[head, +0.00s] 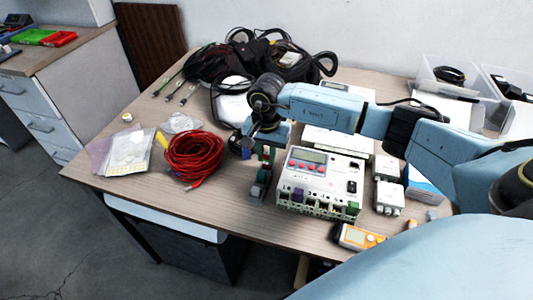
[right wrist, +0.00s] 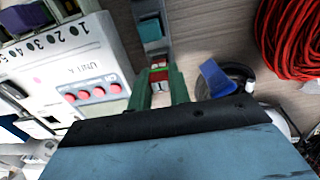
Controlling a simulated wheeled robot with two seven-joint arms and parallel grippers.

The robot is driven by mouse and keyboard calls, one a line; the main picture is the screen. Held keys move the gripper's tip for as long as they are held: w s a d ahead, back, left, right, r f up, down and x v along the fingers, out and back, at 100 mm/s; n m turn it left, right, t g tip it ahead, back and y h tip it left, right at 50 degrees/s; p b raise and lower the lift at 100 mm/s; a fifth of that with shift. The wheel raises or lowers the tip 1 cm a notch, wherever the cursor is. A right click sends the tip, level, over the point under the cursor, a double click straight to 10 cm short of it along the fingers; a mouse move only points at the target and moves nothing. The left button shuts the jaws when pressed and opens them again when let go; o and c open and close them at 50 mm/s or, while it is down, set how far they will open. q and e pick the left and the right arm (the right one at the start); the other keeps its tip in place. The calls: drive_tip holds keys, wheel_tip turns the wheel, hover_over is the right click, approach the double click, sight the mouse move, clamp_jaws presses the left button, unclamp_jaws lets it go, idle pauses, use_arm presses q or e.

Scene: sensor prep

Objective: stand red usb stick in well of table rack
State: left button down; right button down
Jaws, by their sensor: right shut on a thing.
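The red usb stick (right wrist: 158,75) shows in the right wrist view between the green fingers of my right gripper (right wrist: 160,88), which is shut on it. In the head view my right gripper (head: 266,156) points down at the middle of the table, just behind the small grey table rack (head: 258,188). The rack also shows in the right wrist view (right wrist: 150,28), just beyond the fingertips. I cannot tell whether the stick touches the rack. The stick is mostly hidden in the head view. My left gripper is not in view.
A white device with red buttons (head: 318,180) stands close to the right of the rack. A coil of red cable (head: 193,156) lies to the left. Black cables (head: 240,62) crowd the back. An orange meter (head: 358,238) lies at the front edge. Bare tabletop lies front left of the rack.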

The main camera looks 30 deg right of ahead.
drive_tip(key=shift+f, duration=0.2)
idle(0.6)
idle(0.4)
drive_tip(key=shift+f+b, duration=0.15)
drive_tip(key=shift+b, duration=0.4)
drive_tip(key=shift+f+b, duration=0.4)
drive_tip(key=shift+b, duration=0.1)
idle(1.1)
drive_tip(key=c, duration=1.2)
unclamp_jaws()
drive_tip(key=shift+o, duration=0.7)
drive_tip(key=shift+r+p, duration=2.25)
drive_tip(key=shift+r, duration=1.3)
